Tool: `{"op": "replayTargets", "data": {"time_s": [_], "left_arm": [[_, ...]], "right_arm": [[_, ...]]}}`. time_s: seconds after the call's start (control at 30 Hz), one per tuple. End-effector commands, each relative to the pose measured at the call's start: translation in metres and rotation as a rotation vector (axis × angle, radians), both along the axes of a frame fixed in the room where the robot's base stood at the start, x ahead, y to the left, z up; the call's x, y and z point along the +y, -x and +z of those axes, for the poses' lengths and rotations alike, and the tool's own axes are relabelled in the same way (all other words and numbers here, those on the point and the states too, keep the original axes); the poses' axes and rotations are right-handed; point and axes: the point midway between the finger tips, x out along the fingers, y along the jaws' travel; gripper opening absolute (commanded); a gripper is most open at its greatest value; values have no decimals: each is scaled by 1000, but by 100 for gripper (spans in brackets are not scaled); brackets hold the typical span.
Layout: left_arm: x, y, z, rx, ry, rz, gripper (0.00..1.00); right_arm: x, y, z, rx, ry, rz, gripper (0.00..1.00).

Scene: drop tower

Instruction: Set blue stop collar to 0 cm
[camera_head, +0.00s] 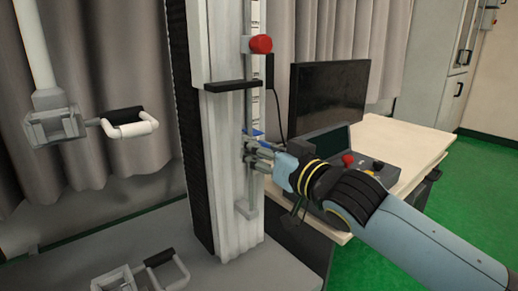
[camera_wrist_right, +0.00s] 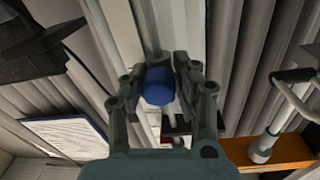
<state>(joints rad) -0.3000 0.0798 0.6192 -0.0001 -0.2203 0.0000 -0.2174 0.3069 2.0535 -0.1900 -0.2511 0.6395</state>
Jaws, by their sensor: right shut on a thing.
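The blue stop collar (camera_head: 257,134) sits on the thin vertical rod at the right side of the tall column, below the red collar (camera_head: 261,44). Only a sliver of blue shows in the head view behind my fingers. My right gripper (camera_head: 252,147) reaches in from the right and is shut on it. In the right wrist view, the blue knob (camera_wrist_right: 158,86) is between the two fingers of my right gripper (camera_wrist_right: 160,75). The scale behind the rod is too small to read. My left gripper is not in view.
The tall grey column (camera_head: 222,130) stands just left of my right gripper. A black bracket (camera_head: 232,85) juts out above it. A table (camera_head: 414,144) with a dark monitor (camera_head: 327,98) and a control box (camera_head: 347,158) lies to the right. Grips with white handles (camera_head: 131,129) hang at the left.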

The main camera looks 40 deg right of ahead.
Motion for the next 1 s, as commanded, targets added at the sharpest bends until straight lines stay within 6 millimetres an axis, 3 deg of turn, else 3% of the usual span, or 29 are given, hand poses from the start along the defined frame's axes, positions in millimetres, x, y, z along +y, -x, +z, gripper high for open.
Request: {"op": "replayTargets", "data": {"time_s": [0.03, 0.1, 0.5, 0.9, 0.93, 1.0], "left_arm": [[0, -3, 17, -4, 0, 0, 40], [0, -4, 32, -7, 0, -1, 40], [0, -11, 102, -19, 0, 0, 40], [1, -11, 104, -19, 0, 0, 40], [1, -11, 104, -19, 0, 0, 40], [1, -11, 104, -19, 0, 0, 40]], "right_arm": [[0, 0, 19, -3, 0, 0, 0], [0, 0, 33, -4, 0, -1, 0], [0, -1, 103, -4, -1, 0, 0], [1, -1, 108, -12, 1, 2, 0], [1, -1, 108, -12, 1, 2, 32], [1, -1, 108, -12, 1, 2, 41]]}}
